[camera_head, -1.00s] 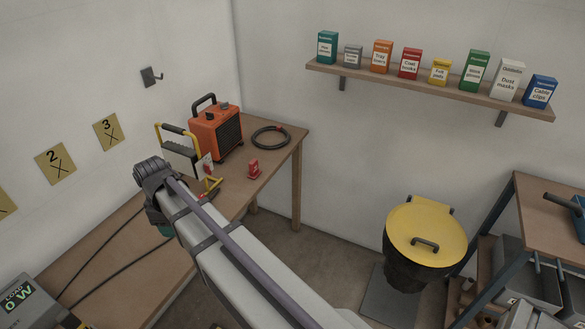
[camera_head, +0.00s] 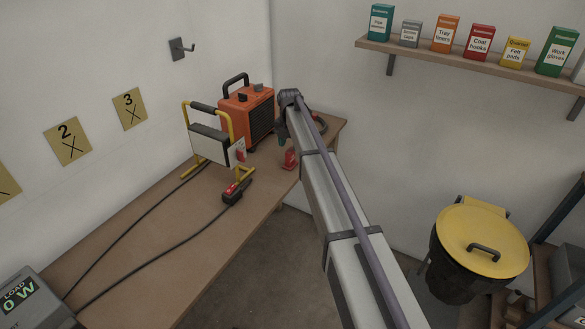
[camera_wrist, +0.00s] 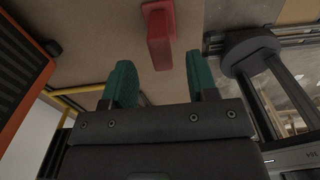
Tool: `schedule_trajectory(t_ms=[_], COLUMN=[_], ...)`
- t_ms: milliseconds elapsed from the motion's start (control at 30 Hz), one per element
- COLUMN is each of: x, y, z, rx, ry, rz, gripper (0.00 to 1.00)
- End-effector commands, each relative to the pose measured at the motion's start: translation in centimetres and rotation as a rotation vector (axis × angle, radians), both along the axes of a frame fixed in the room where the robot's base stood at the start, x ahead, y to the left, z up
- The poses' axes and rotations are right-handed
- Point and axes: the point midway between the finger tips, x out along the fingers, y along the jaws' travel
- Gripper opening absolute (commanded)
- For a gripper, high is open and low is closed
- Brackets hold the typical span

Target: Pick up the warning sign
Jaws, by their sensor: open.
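No thing in these frames is plainly readable as a warning sign. A small red object (camera_head: 290,158) stands on the wooden bench near its right edge, and it also shows in the wrist view (camera_wrist: 159,38). A small white-and-red tag or plate (camera_head: 240,150) is at the right side of the yellow-framed work lamp; its print is too small to read. My gripper (camera_head: 281,138) has teal fingers and is close to the red object. In the wrist view my gripper (camera_wrist: 160,80) is open and empty, with the red object beyond the fingertips, roughly between them.
The work lamp (camera_head: 208,145) and orange heater (camera_head: 246,112) stand left of my gripper. A load meter (camera_head: 30,300) is front left. A yellow-lidded bin (camera_head: 482,240) stands right.

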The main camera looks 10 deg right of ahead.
Motion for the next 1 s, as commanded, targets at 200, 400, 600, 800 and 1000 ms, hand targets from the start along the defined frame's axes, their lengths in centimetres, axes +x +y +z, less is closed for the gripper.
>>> schedule_trajectory(t_ms=[200, 400, 600, 800, 1000], x=[0.0, 0.0, 0.0, 0.0, 0.0], y=[0.0, 0.0, 0.0, 0.0, 0.0], z=[-1.5, -5.5, -5.4, -5.3, -5.3], rx=[0.000, 0.000, 0.000, 0.000, 0.000], ry=[0.000, 0.000, 0.000, 0.000, 0.000], rz=[-0.001, -0.001, -0.001, -0.001, -0.001], gripper=[0.53, 0.53, 0.53, 0.41, 0.22])
